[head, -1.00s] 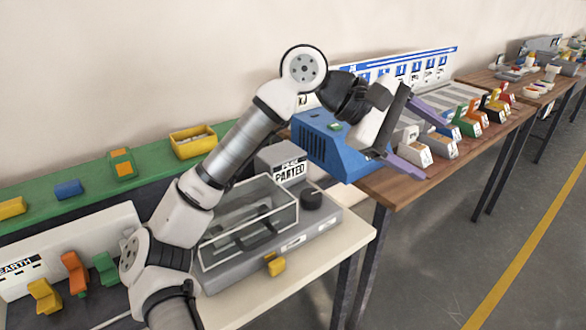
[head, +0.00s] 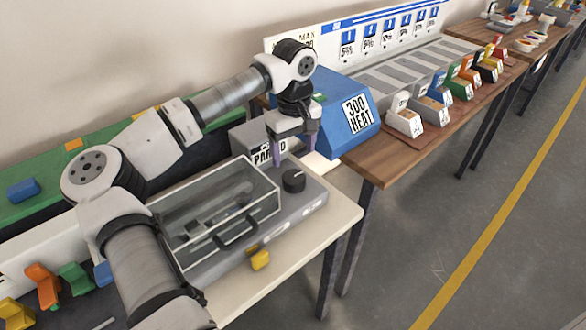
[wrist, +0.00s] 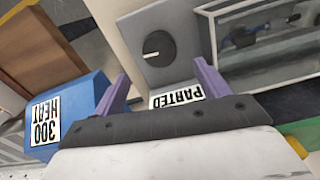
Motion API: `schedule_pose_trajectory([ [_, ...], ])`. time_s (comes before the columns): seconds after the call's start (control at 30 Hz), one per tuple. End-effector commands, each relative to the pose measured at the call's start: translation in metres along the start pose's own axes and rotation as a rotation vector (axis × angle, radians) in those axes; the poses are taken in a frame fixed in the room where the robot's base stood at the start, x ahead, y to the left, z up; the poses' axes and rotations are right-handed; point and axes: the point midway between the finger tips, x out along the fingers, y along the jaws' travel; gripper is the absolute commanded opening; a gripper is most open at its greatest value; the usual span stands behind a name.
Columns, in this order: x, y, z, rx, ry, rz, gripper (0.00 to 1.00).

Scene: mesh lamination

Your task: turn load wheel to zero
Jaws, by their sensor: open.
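The load wheel looks to be the round black knob (head: 293,181) on the grey top of the machine (head: 308,200), right of its clear-lidded box (head: 215,205). In the wrist view the knob (wrist: 158,47) shows a pale pointer line and lies beyond the fingertips, between them in the picture. My gripper (head: 293,150) points down above and behind the knob, apart from it. Its two purple fingers (wrist: 160,75) are spread with nothing between them. No zero mark is readable around the knob.
A sign reading "PARTED" (head: 268,152) is behind the knob. Several coloured bins (head: 437,93) line the wooden table.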

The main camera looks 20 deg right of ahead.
Motion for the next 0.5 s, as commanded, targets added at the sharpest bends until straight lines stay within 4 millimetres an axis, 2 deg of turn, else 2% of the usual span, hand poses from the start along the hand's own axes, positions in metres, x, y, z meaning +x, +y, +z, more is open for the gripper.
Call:
schedule_pose_trajectory([
  [0.2,0.044,0.0,0.001,-0.001,-0.005,0.0,0.75],
  [0.4,0.07,0.0,0.0,-0.002,-0.003,0.001,0.75],
  [0.5,0.076,0.0,0.0,-0.002,-0.001,0.002,0.75],
])
